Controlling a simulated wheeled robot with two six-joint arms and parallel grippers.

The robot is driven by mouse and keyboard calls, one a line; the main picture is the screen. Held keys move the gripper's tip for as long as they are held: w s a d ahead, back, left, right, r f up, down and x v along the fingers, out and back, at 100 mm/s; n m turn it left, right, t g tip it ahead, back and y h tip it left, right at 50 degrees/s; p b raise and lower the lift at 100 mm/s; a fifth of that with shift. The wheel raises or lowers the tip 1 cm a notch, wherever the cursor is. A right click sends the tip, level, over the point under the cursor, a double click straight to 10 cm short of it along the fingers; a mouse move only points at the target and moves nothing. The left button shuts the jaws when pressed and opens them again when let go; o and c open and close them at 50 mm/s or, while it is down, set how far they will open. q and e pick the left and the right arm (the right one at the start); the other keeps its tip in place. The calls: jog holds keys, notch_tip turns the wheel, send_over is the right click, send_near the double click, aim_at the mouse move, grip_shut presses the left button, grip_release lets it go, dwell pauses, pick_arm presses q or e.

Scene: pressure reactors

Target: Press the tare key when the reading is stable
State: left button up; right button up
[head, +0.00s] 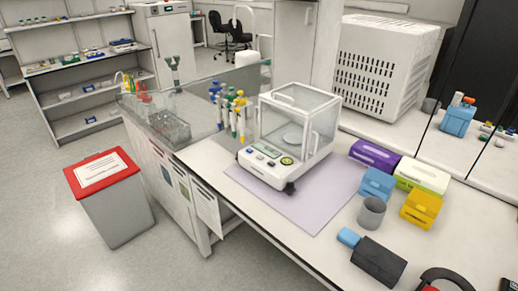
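The balance (277,172) is white with a clear box-shaped draft shield (300,112), and stands on a pale lilac mat (310,207) on the bench. A round pan (292,138) shows inside the shield and looks empty. The sloping front panel has a small display, a few keys and a round green-yellow mark (287,161). The reading and the key labels are too small to read, so I cannot tell which key is tare or whether the reading is stable. Neither of my grippers is in view.
Pipettes on a stand (233,115) are close left of the balance. Purple (374,155), green-white (421,175), blue (377,184) and yellow (421,209) boxes, a grey cup (371,212) and a dark device (379,262) lie right. A red-lidded bin (108,195) stands on the floor. The mat's front is clear.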

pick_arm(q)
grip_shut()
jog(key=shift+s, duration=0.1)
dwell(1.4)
